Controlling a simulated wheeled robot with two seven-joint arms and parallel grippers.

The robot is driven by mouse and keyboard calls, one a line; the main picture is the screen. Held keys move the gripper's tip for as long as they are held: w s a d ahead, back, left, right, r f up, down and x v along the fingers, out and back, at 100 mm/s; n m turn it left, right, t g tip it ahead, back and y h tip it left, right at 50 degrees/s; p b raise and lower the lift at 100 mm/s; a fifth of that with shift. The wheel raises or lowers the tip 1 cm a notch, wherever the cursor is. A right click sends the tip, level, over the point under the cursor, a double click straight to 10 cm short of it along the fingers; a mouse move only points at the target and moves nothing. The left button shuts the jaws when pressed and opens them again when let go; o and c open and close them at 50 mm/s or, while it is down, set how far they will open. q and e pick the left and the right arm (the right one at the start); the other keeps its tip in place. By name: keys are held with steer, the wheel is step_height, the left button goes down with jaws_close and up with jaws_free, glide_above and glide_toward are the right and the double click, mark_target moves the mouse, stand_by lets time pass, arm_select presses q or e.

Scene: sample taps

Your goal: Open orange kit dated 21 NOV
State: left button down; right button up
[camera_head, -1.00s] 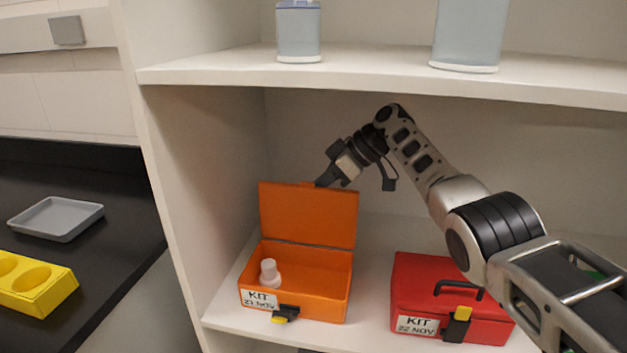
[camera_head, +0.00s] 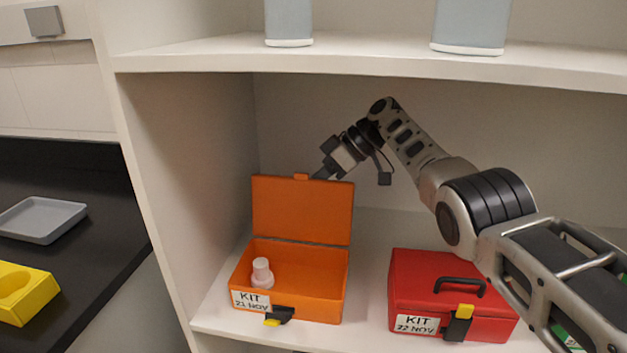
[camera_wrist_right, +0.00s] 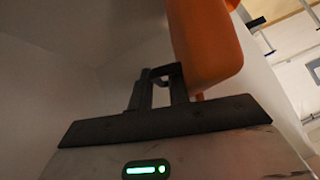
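The orange kit (camera_head: 296,307), labelled KIT 21 NOV, stands on the shelf at lower left of the head view. Its lid (camera_head: 303,211) is raised and stands about upright. A small white bottle (camera_head: 262,273) is inside, and the dark and yellow latch (camera_head: 279,316) hangs at the front. My right gripper (camera_head: 318,174) is behind the lid's top edge, its tips partly hidden. In the wrist view its fingers (camera_wrist_right: 160,72) look shut with nothing between them, and the orange lid (camera_wrist_right: 205,45) is close beside them. Contact is unclear. My left gripper is not in view.
A red kit (camera_head: 410,293) labelled 22 NOV stands shut to the right, below my right arm. The upper shelf (camera_head: 370,56) passes above the arm and holds two containers. The cubby's side wall is left of the orange kit. A grey tray (camera_head: 40,219) and yellow block (camera_head: 40,293) lie far left.

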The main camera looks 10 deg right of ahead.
steer(key=shift+r, duration=0.2)
steer(key=v, duration=1.1)
steer(key=shift+d+r, duration=0.2)
steer(key=shift+d, duration=0.15)
